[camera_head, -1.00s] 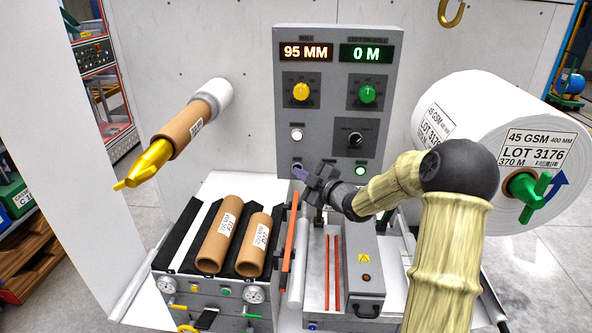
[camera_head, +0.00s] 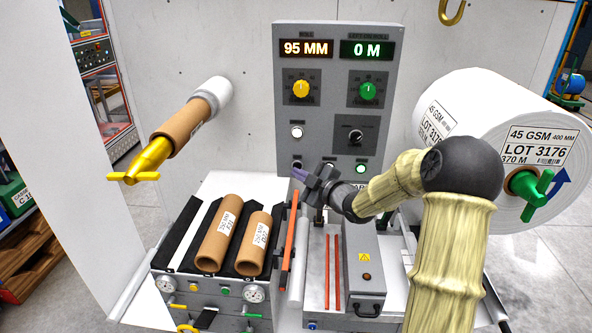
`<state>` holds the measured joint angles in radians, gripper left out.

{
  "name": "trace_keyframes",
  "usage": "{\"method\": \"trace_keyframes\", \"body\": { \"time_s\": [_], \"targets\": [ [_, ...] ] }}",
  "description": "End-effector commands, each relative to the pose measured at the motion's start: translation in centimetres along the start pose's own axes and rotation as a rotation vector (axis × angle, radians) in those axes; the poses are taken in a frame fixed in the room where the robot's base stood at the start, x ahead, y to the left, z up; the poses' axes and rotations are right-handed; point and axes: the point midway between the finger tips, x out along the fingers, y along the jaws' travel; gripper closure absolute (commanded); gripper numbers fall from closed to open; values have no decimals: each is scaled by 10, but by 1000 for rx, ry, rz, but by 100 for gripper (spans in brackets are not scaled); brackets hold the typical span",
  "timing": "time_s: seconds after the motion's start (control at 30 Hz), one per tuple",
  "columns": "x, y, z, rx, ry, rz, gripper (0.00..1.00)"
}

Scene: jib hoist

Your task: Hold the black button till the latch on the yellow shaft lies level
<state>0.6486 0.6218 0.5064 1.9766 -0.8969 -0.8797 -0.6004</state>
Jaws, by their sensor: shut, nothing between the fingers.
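The yellow shaft (camera_head: 152,157) sticks out of the wall at the left, with a brown cardboard core on it. The yellow latch (camera_head: 133,177) at its tip lies crosswise and looks about level in the picture. The black button (camera_head: 297,164) is low on the left of the grey control panel, partly hidden by my fingertips. My gripper (camera_head: 299,174) is shut and empty, its tips at the button's lower edge; I cannot tell whether they press it.
The grey panel (camera_head: 320,110) shows 95 MM and 0 M above a yellow and a green knob. A large white roll (camera_head: 470,105) with a green handle stands at the right. Two cardboard cores (camera_head: 219,240) lie on the rack below. A grey box (camera_head: 364,285) sits under my arm.

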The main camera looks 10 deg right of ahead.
Motion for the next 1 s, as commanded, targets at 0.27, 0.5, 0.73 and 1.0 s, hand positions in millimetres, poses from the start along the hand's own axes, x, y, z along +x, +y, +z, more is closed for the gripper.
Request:
{"method": "trace_keyframes", "body": {
  "time_s": [0.27, 0.5, 0.73, 1.0],
  "targets": [
    [-3, -3, -3, 0, 0, 0, 100],
    [-6, -6, -4, -1, 0, -1, 100],
    [-18, -16, -13, -2, 0, -2, 100],
    [-34, -26, -24, -2, 0, -1, 100]
  ]
}}
